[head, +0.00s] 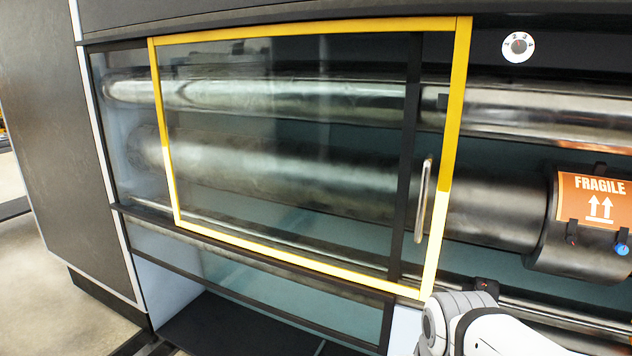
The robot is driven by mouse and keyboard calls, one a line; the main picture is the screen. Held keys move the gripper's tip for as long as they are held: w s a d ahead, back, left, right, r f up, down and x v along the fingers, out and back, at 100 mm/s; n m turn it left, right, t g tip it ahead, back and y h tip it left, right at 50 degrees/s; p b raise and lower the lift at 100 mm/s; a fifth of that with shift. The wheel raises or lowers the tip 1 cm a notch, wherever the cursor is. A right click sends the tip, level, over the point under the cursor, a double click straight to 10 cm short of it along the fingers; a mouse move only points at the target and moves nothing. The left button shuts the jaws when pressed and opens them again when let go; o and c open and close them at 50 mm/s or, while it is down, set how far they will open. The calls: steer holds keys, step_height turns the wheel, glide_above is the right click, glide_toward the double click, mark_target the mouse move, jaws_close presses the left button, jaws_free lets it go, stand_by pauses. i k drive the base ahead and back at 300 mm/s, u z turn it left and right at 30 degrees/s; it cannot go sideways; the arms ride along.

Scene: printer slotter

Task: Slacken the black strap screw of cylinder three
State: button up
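A dark cylinder (500,212) lies across the middle of the machine. At its right a thicker black sleeve (580,262) carries an orange FRAGILE label (598,200). Small black strap fittings (571,233) sit at the label's lower edge, and a blue knob (622,249) shows by the right one. I cannot tell which fitting is the black strap screw. No cylinder number is readable on the sleeve. My white arm enters at the bottom right, below the sleeve; my gripper's fingers do not show.
A yellow-framed glass door (300,262) with a metal handle (423,200) covers the left and middle; the sleeve is right of its frame. A shiny roller (540,110) runs above. A white numbered dial (518,46) is at the upper right. A rail (560,313) runs below the sleeve.

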mark_target(570, 239)
steer(key=z, duration=1.95)
steer(key=k, duration=1.2)
steer(key=u, duration=0.45)
steer(key=i, duration=0.95)
